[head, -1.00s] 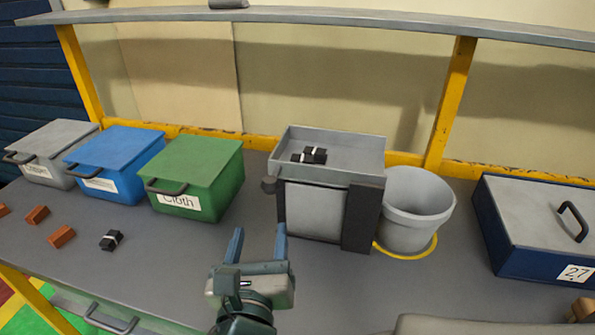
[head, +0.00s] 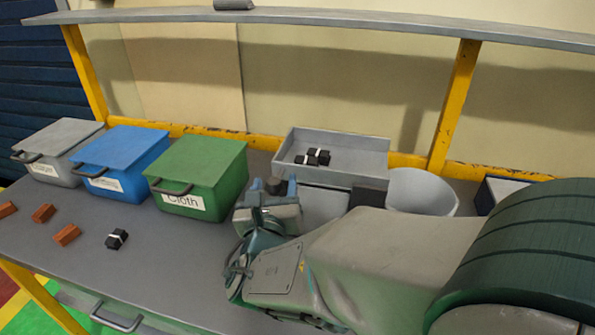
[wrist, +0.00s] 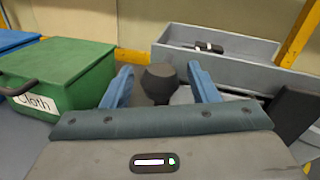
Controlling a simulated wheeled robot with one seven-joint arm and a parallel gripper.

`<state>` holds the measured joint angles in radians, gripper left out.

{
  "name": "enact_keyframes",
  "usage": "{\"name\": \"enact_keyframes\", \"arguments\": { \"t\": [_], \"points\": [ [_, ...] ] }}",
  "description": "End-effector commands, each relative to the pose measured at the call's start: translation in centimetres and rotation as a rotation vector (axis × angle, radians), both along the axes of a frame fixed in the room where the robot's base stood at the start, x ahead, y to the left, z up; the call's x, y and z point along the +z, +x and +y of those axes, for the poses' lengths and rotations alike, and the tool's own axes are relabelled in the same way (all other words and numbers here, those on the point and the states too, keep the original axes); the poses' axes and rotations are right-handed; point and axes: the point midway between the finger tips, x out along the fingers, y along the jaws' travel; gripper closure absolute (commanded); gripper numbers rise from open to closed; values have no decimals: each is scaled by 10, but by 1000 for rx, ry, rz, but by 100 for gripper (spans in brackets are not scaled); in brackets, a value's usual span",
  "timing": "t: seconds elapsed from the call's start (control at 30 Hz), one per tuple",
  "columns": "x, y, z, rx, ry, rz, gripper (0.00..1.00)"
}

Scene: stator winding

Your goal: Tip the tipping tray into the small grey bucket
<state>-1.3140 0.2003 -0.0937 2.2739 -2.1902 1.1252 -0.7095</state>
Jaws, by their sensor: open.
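The grey tipping tray (head: 350,157) sits level on its stand, with a few small black pieces (head: 318,157) lying in it. It also shows in the wrist view (wrist: 222,39). A dark round knob (wrist: 158,82) is at the tray's left side, and in the wrist view it lies between the blue fingers of my gripper (wrist: 160,85). My gripper (head: 275,188) is open around the knob; I cannot tell whether a finger touches it. The small grey bucket (head: 422,190) stands right of the tray, its lower part hidden behind my arm.
Lidded grey (head: 62,150), blue (head: 121,160) and green (head: 199,177) boxes stand to the left. Brown blocks (head: 66,235) and a black piece (head: 116,239) lie on the bench in front of them. A dark blue case (head: 497,191) at right is mostly hidden by my arm.

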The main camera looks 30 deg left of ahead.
Motion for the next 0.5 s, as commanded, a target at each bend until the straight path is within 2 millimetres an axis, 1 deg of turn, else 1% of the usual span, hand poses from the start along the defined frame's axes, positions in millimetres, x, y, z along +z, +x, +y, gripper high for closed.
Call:
{"name": "enact_keyframes", "arguments": {
  "t": [0.1, 0.13, 0.17, 0.2, 0.27, 0.3, 0.33, 0.5],
  "points": [
    [0, 0, 0, 0, 0, 0, 46],
    [0, 0, 0, 0, 0, 0, 49],
    [0, 0, 0, 0, 0, 0, 57],
    [0, 0, 0, 0, 0, 0, 68],
    [0, 0, 0, 0, 0, 0, 85],
    [0, 0, 0, 0, 0, 0, 96],
    [0, 0, 0, 0, 0, 0, 100],
    [1, 0, 0, 0, 4, 1, 100]
  ]
}}
